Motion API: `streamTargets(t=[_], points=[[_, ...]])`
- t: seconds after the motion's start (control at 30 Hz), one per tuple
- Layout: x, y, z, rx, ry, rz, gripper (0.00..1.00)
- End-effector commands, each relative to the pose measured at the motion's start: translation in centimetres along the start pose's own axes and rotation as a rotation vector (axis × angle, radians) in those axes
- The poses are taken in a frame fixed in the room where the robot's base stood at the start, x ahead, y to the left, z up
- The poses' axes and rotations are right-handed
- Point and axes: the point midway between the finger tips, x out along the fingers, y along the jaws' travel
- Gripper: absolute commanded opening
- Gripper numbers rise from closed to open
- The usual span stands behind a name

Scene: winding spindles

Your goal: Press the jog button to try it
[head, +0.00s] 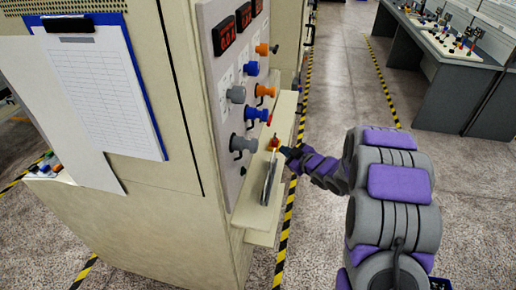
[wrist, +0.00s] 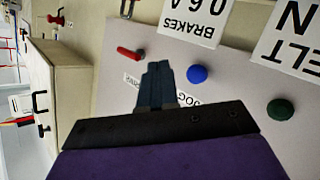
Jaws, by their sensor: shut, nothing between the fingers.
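In the wrist view a round blue button (wrist: 197,74) sits on the grey panel. A label reading JOG (wrist: 188,98) lies close to it, partly covered by a finger. My gripper (wrist: 157,66) is shut and empty, with its fingertips just left of the blue button in the picture. I cannot tell whether the tips touch the panel. In the head view my gripper (head: 287,151) is at the shelf along the cabinet's panel side; the blue button cannot be made out there.
A green button (wrist: 280,109) and a red lever (wrist: 130,53) flank the blue button. In the head view, blue, grey and orange knobs (head: 257,114) stick out above the shelf (head: 257,222). A clipboard (head: 105,90) hangs on the cabinet.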

Motion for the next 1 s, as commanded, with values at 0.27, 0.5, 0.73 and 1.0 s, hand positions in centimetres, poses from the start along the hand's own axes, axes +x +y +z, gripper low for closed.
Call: streamTargets(t=[0.27,0.5,0.73,1.0], points=[[2.5,-1.9,-1.5,0.002,0.002,-0.003,0.00],[3.8,-2.7,-2.6,0.004,0.002,-0.002,0.00],[4.2,-3.0,-3.0,0.003,0.001,-0.001,0.00],[4.2,-3.0,-3.0,0.003,0.000,-0.001,0.00]])
